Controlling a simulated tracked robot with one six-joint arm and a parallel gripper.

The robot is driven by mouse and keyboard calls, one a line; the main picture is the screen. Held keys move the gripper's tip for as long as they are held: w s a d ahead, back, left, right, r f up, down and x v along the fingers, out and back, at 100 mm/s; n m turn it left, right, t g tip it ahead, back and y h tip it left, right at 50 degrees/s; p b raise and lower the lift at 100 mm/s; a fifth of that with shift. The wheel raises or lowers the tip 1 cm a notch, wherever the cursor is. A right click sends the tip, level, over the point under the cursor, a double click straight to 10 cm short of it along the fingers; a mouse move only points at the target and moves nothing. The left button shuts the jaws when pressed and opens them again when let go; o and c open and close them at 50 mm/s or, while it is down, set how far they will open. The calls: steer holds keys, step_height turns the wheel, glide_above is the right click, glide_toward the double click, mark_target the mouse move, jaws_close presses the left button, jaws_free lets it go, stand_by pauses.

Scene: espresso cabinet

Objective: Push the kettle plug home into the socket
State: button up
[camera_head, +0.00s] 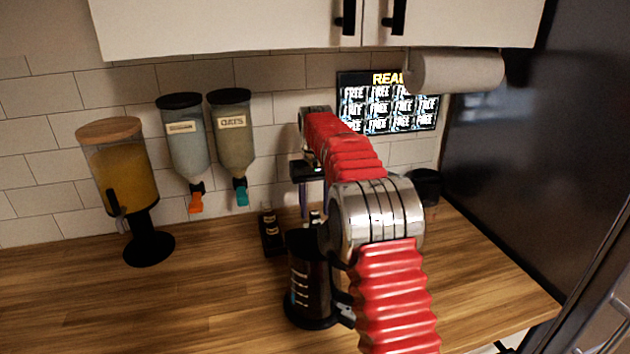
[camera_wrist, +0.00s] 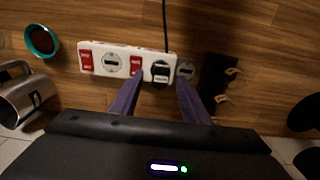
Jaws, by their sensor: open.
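A white power strip (camera_wrist: 98,58) with red switches and round sockets lies on the wooden counter in the wrist view. The black plug (camera_wrist: 160,71) is at the strip's right end, with a black cord running up from it. I cannot tell how deep the plug sits. My gripper (camera_wrist: 160,78) is open, its purple fingers apart with their tips to the left and right of the plug. Contact with the plug cannot be made out. In the head view my arm hides the strip and plug, and only a bit of purple finger shows behind the arm.
A black holder (camera_wrist: 217,82) with brass-coloured parts stands right of the strip. A metal jug (camera_wrist: 20,98) and teal-rimmed cup (camera_wrist: 42,40) are to its left. In the head view a dark press-like jug (camera_head: 307,285) stands near my arm; the counter's left front is clear.

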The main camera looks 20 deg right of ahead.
mark_target(313, 213)
step_height(313, 213, up, 11)
steer(key=shift+r, duration=0.15)
stand_by(0.5)
steer(key=shift+a, duration=0.1)
stand_by(0.7)
steer(key=s+a+n, duration=0.2)
steer(key=s+a, duration=0.6)
steer(key=a, duration=0.2)
steer(key=s+a+r+t, duration=0.2)
steer(key=s, duration=0.5)
steer(key=s+a+r+t, duration=0.1)
steer(key=s+a+r, duration=0.1)
steer(key=s, duration=0.5)
steer(key=s+d+f+t, duration=0.1)
steer(key=s+d+f, duration=0.1)
steer(key=s, duration=0.4)
steer(key=s+d+f+m, duration=0.1)
steer(key=s+d+f, duration=0.2)
steer(key=s, duration=0.4)
steer(key=s+d+f+m+t, duration=0.1)
steer(key=s+d+f, duration=0.2)
steer(key=s, duration=0.4)
steer(key=shift+s+f+t, duration=0.15)
steer(key=shift+f+t, duration=0.15)
steer(key=shift+f, duration=0.5)
